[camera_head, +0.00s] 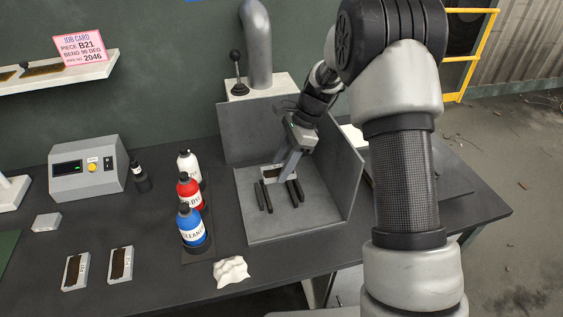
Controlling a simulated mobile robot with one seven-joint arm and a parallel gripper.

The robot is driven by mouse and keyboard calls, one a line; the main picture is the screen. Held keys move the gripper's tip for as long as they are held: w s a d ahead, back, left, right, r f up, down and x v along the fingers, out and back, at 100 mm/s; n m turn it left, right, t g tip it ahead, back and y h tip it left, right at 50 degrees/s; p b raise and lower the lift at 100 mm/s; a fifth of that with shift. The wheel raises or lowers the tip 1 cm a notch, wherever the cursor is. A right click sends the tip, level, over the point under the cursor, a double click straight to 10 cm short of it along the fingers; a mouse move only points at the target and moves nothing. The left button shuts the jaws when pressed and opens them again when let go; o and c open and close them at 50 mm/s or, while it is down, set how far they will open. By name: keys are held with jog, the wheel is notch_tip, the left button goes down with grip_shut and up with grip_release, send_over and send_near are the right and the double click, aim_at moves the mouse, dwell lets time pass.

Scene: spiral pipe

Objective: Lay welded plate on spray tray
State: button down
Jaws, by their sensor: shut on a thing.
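The spray tray (318,208) is a grey metal floor with upright walls at the back and right, on the dark bench. Dark bars (265,198) lie on its floor. My gripper (281,174) reaches down into it from the upper right, shut on the welded plate (270,173), a small pale plate with a dark brown strip. The plate is over the back ends of the bars. I cannot tell whether it touches them. The fingers hide part of the plate.
Spray bottles in white (189,166), red (189,192) and blue (193,228) stand left of the tray. A crumpled white cloth (231,271) lies in front. Two labelled plates (76,271) lie at front left. A grey control box (88,169) stands at the back left.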

jog(key=shift+f+b, duration=2.1)
jog(key=shift+f, duration=1.05)
jog(key=c, duration=0.9)
grip_release()
jog(key=shift+f, duration=0.1)
jog(key=p+v, duration=0.1)
jog(key=v, duration=1.6)
jog(key=shift+r+p, duration=0.3)
jog(key=shift+p, duration=0.1)
jog(key=shift+d, duration=0.1)
